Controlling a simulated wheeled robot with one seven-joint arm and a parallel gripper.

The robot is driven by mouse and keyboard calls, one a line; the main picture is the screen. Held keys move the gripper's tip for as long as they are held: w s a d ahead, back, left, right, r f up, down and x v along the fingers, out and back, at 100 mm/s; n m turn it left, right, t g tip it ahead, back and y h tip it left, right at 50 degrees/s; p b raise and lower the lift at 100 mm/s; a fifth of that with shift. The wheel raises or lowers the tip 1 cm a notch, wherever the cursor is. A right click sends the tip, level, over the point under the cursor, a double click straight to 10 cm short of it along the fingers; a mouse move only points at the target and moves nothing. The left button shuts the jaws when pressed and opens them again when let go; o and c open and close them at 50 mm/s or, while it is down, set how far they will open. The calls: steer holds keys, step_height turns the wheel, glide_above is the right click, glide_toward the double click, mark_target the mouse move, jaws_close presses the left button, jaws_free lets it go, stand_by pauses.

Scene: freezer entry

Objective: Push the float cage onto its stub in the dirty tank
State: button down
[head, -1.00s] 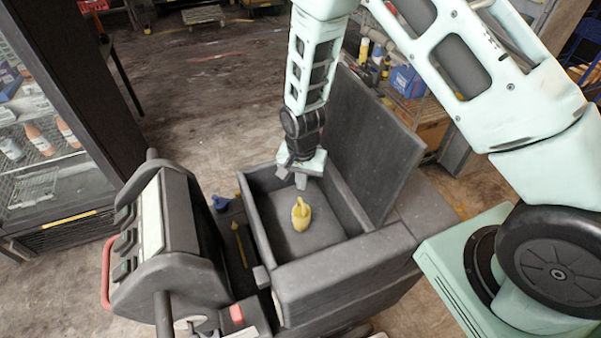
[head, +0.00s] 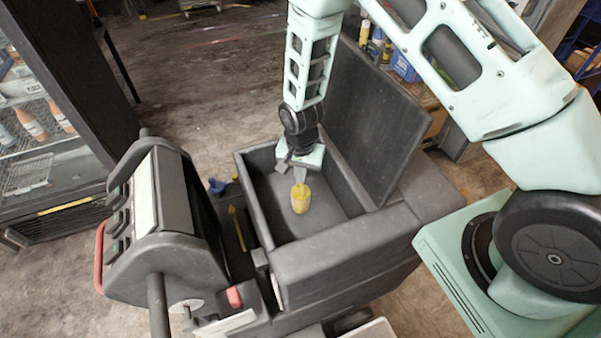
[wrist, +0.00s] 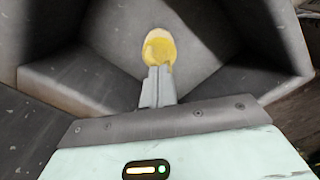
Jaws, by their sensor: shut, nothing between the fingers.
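The yellow float cage (head: 300,198) stands about upright inside the open dark grey tank (head: 283,256). In the wrist view the cage (wrist: 159,48) shows just beyond my fingertips. My gripper (head: 293,172) is inside the tank, on the far side of the cage in the head view. In the wrist view my gripper (wrist: 158,75) has its two fingers together with nothing between them, and their tips overlap the cage's lower edge. I cannot tell whether they touch it. The stub is not visible, and the cage's base is too small to judge for seating.
The tank's raised lid (head: 375,110) stands along its right side. A grey machine drum with a red handle (head: 101,258) is to the left. A yellow stick (head: 237,228) and a blue item (head: 217,187) lie between them. A glass-front cabinet (head: 45,130) stands far left.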

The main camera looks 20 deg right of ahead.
steer(key=shift+f, duration=0.25)
steer(key=shift+r+p, duration=0.85)
steer(key=shift+r, duration=0.75)
step_height(320, 180, up, 17)
steer(key=b, duration=0.5)
steer(key=s+a+f+n+b, duration=0.1)
steer(key=s+a+n+b, duration=0.2)
steer(key=s+n, duration=0.4)
steer(key=s+a+n+b, duration=0.3)
steer(key=s+n+b, duration=0.2)
steer(key=s, duration=1.3)
steer(key=n, duration=0.3)
steer(key=shift+a+f+y, duration=0.15)
steer(key=shift+f+y, duration=0.15)
steer(key=shift+f, duration=0.1)
